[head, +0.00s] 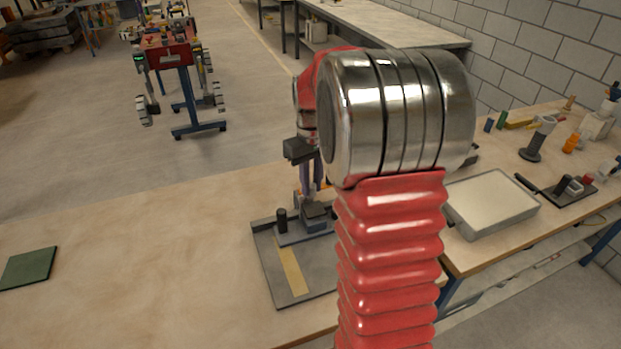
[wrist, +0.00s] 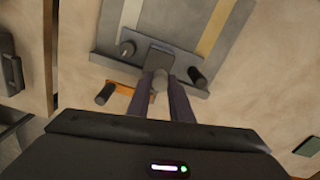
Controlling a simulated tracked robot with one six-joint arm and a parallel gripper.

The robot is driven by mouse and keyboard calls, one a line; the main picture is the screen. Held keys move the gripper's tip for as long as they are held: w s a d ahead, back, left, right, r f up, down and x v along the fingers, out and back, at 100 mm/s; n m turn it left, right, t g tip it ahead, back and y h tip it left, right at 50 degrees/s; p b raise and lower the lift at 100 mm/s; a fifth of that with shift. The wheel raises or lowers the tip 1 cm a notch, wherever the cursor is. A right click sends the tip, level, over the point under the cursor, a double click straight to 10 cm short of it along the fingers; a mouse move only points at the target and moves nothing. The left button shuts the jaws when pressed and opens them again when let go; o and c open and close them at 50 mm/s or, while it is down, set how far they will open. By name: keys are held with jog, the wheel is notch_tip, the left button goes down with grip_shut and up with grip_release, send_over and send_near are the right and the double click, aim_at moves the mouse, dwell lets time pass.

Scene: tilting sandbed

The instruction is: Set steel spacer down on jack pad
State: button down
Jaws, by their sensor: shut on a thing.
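My gripper (wrist: 162,84) points down over the grey baseplate (head: 292,288), with its two dark purple fingers close together. It is shut on a small grey rounded piece, which looks like the steel spacer (wrist: 159,80); only part of it shows between the fingers. In the head view my gripper (head: 311,182) is partly hidden by my red arm, and the spacer cannot be made out. A dark grey block, apparently the jack pad (wrist: 160,58), sits just beyond the fingertips in the wrist view; the block also shows in the head view (head: 315,211). Whether spacer and block touch is unclear.
A shallow pale-topped tray (head: 492,203) stands right. A green pad (head: 28,267) lies left; bench between is clear.

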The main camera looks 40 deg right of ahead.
aim_at(314, 195)
jog(key=shift+s+d, duration=0.15)
jog(key=shift+d, duration=0.05)
jog(key=shift+f, duration=2.2)
jog(key=shift+f, duration=0.45)
jog(key=c, duration=1.5)
grip_release()
jog(key=shift+o, duration=0.2)
